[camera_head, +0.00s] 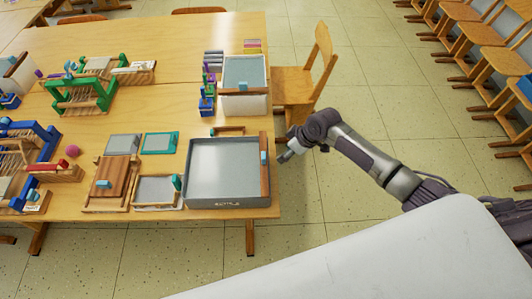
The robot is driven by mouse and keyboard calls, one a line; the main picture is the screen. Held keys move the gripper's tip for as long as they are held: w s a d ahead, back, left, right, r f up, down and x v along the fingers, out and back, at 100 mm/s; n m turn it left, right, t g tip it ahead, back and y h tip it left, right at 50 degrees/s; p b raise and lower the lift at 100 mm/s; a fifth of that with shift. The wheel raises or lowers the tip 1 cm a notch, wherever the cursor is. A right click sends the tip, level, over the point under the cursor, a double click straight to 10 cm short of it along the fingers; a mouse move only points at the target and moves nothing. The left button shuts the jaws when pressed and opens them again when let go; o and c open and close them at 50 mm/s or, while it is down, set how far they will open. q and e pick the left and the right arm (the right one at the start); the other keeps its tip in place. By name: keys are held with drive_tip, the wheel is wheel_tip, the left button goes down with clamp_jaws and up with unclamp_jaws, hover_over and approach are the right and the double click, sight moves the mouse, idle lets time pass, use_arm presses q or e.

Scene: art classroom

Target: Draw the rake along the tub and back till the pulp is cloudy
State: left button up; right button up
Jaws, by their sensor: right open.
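The grey tub (228,203) stands at the front right corner of the wooden table. It holds a flat, pale grey surface. A brown wooden bar with a blue block on it, seemingly the rake (265,182), lies along the tub's right end. My right gripper (284,157) is open and empty just right of the tub, beside the blue block and apart from it as far as I can tell. Its fingers are small in the view. My left gripper is not in view.
Framed screens (155,190) and a wooden press (110,180) stand left of the tub. A white vat (243,104) is behind it. A wooden chair (300,82) stands beyond the table's right edge. The floor right of the table is mostly clear.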

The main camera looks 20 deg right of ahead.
sight(264, 155)
drive_tip(key=s+a+r+n+g, duration=0.1)
drive_tip(key=s+a+r+n, duration=0.15)
drive_tip(key=r, duration=0.65)
drive_tip(key=s+a+r+n+g, duration=0.15)
drive_tip(key=r+n, duration=0.25)
drive_tip(key=r, duration=0.5)
drive_tip(key=shift+y, duration=0.4)
drive_tip(key=p+x, duration=0.2)
drive_tip(key=x, duration=1)
drive_tip(key=shift+d, duration=0.15)
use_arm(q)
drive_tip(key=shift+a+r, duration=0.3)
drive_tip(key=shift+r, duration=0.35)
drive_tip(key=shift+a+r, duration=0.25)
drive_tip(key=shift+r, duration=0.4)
use_arm(e)
drive_tip(key=shift+x, duration=0.8)
drive_tip(key=shift+d, duration=0.1)
clamp_jaws()
